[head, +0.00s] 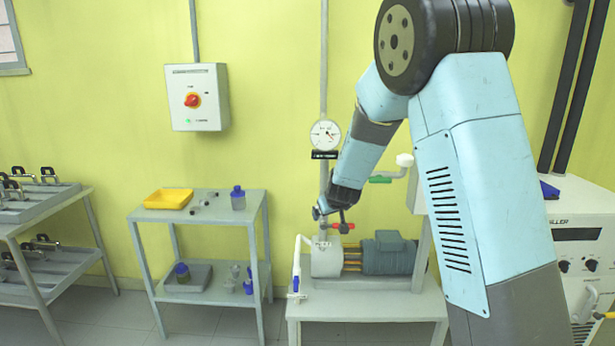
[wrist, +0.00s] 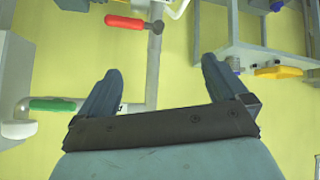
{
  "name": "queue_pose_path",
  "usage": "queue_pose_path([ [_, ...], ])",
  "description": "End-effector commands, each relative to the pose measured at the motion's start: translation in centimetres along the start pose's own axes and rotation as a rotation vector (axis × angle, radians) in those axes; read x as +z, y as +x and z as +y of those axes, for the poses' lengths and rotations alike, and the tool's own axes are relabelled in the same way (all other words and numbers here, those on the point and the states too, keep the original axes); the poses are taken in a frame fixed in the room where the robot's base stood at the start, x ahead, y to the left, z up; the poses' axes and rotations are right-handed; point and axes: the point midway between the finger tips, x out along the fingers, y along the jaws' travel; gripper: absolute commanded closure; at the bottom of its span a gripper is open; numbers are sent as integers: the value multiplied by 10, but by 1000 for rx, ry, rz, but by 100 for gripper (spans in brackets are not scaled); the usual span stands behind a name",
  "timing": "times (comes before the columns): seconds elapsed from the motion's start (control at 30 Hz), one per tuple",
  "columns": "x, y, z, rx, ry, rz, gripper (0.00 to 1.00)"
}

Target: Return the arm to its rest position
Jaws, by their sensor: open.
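My arm reaches out over the pump bench in the head view, bent at the elbow with the forearm pointing down and left. My gripper (head: 330,212) is near the vertical pipe, close to a red-handled valve (head: 343,227). In the wrist view my gripper (wrist: 160,90) is open, with its two fingers wide apart and nothing between them. The red valve handle (wrist: 125,22) lies beyond the fingers, and a green valve handle (wrist: 53,105) is beside the left finger. I cannot tell the exact distance from the fingers to the pipe.
A pump with a motor (head: 388,255) sits on the bench (head: 370,305) below. A grey shelf (head: 200,212) with a yellow tray (head: 168,199) and a blue-capped bottle (head: 238,199) stands left. A gauge (head: 325,135) and switch box (head: 197,97) are behind. A chiller (head: 585,240) stands right.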

Motion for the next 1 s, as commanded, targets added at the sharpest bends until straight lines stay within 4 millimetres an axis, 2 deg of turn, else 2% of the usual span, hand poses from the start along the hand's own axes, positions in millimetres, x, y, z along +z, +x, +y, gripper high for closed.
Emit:
queue_pose_path([
  [0.03, -3, -18, 8, -13, 21, -1, 0],
  [0.17, -2, -60, 20, -50, 66, -20, 0],
  [0.47, 14, -159, 43, -113, 151, -69, 0],
  [0.77, 49, -254, 59, -136, 213, -126, 0],
  [1.0, 89, -323, 65, -121, 253, -180, 0],
])
